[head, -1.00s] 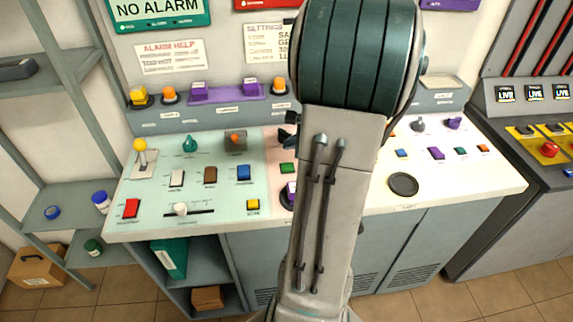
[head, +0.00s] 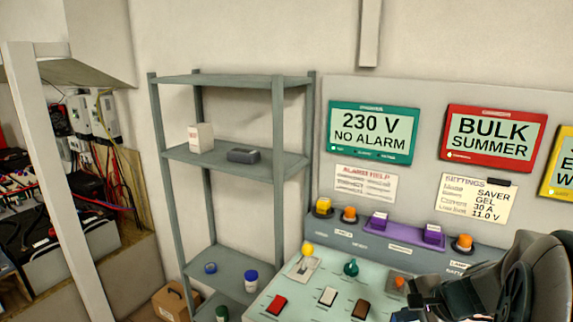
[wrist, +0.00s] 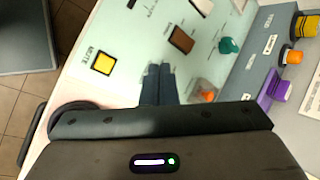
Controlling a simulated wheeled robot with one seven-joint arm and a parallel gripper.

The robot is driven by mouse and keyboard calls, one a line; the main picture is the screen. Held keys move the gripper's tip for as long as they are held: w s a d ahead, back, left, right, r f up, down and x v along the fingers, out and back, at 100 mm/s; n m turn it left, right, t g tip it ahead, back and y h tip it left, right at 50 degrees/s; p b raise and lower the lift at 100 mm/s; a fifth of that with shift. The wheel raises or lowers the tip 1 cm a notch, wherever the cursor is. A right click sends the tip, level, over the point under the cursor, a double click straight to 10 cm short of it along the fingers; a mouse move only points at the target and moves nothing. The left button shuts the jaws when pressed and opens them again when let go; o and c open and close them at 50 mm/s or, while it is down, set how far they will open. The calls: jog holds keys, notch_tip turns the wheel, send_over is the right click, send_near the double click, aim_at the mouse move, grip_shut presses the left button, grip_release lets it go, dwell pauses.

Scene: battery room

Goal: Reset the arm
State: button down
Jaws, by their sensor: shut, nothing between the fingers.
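My arm (head: 535,270) is at the lower right of the head view, with its dark wrist end low over the control desk (head: 290,270). My gripper (wrist: 158,72) shows in the wrist view as two dark fingers side by side, shut and empty. The fingers are over the pale green panel (wrist: 130,55), close to an orange knob (wrist: 202,90). I cannot tell whether they touch the panel. In the head view the fingertips are hard to make out.
A grey shelf unit (head: 225,155) stands left of the desk. A raised ledge with purple switches (head: 380,222) and orange buttons runs behind the panel. Signs reading 230 V NO ALARM (head: 373,133) and BULK SUMMER (head: 492,138) hang above. Batteries and cables (head: 60,220) are far left.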

jog(key=s+a+r+n+g+h, duration=0.3)
jog(key=s+a+n, duration=0.8)
jog(key=n, duration=0.5)
jog(key=shift+s+a+r+h, duration=0.2)
jog(key=shift+s+a+h, duration=0.2)
